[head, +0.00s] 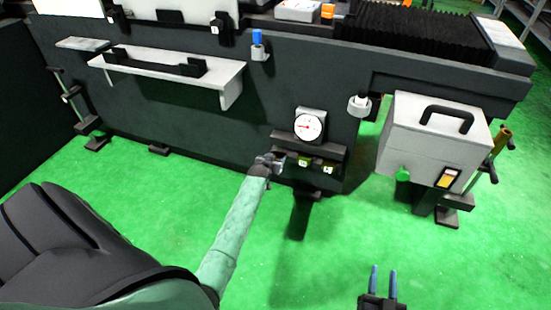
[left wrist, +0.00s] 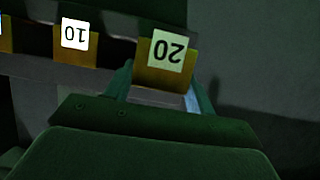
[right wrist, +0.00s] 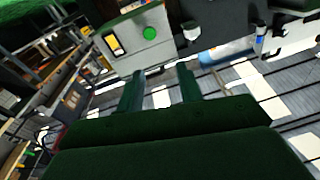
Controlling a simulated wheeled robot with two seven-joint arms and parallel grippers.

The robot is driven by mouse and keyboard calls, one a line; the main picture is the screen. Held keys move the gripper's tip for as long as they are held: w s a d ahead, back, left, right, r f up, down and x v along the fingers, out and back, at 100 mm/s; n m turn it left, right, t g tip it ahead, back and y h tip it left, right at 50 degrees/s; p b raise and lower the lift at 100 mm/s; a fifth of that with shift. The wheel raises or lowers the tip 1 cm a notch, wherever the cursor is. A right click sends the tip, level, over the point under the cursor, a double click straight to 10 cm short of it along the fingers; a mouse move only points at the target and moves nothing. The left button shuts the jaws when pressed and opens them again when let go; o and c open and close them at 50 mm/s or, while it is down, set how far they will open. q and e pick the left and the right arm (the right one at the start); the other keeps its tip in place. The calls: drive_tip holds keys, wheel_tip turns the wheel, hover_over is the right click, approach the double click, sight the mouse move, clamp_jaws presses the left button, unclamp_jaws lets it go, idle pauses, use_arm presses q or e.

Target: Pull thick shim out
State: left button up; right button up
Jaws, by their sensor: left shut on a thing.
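A yellow-brown shim block marked 20 (left wrist: 165,62), its label upside down in the left wrist view, stands between the fingers of my left gripper (left wrist: 162,80). The left gripper (head: 272,160) is shut on it at the left end of the small dark rack (head: 335,150) in the head view; there the block is mostly hidden. A similar block marked 10 (left wrist: 75,38) sits beside it; it also shows in the head view (head: 304,161). A third block (head: 328,168) is at the right. My right gripper (head: 384,278) is open and empty, low in the head view.
A round dial gauge (head: 309,127) is just above the rack. A grey box with a black handle (head: 435,140) stands to the right. A light shelf (head: 165,70) juts out on the upper left. The green floor (head: 310,260) in front is clear.

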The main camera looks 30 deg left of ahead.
use_arm(q)
drive_tip(key=shift+s+f, duration=0.15)
drive_tip(key=shift+f, duration=0.05)
drive_tip(key=o, duration=1.2)
drive_tip(key=shift+o, duration=0.9)
drive_tip(key=shift+r, duration=0.15)
drive_tip(key=shift+s, duration=0.1)
drive_tip(key=p+v, duration=0.1)
drive_tip(key=v, duration=0.6)
drive_tip(key=shift+s+r, duration=0.2)
drive_tip(key=shift+s, duration=0.05)
use_arm(e)
drive_tip(key=s+f+g, duration=0.2)
drive_tip(key=f, duration=0.5)
drive_tip(key=s+f+g+h, duration=0.1)
drive_tip(key=s+f+g, duration=0.1)
drive_tip(key=f, duration=0.5)
drive_tip(key=shift+s+f+g, duration=0.3)
drive_tip(key=shift+f+g, duration=0.05)
drive_tip(key=shift+g, duration=0.35)
use_arm(q)
drive_tip(key=shift+d, duration=0.1)
use_arm(e)
drive_tip(key=shift+d, duration=0.1)
